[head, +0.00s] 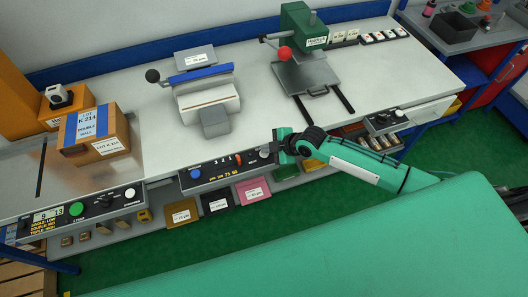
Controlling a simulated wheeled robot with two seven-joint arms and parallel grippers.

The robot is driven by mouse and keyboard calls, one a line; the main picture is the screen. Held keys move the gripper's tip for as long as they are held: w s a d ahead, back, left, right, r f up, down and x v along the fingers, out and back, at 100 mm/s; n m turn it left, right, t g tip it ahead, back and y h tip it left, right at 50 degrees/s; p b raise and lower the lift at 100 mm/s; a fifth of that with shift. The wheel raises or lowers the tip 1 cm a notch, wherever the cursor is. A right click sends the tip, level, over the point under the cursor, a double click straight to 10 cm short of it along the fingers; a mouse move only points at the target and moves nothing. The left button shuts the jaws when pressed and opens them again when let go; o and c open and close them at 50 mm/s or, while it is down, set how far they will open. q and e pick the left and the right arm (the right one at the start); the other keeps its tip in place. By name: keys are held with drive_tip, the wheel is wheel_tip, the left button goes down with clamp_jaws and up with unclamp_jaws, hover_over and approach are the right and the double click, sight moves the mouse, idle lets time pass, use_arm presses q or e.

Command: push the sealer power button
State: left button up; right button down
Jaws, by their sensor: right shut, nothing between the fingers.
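The device that looks like the sealer has a blue bar (200,74) and a white bed (207,96), and stands mid-bench. A black control panel (228,171) is on the bench front below it. The panel has a blue button (196,173) at its left, small switches in the middle and a pale round button (264,152) at its right end. Which one is the power button I cannot read. My right gripper (276,149) is shut and empty, its tip close beside the pale button; contact cannot be told. My left gripper is out of view.
A green press (297,30) with a red-knobbed lever stands right of the sealer. A cardboard box (94,135) is at the left, above another panel with a green button (77,209). Coloured packs lie on a shelf under the bench. The bench top between the machines is clear.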

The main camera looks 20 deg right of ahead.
drive_tip(key=shift+f, duration=0.25)
drive_tip(key=shift+f+b, duration=0.3)
idle(0.4)
drive_tip(key=shift+r+p, duration=0.6)
drive_tip(key=shift+r, duration=0.25)
wheel_tip(320, 180, up, 6)
drive_tip(key=p, duration=0.4)
drive_tip(key=shift+p, duration=0.35)
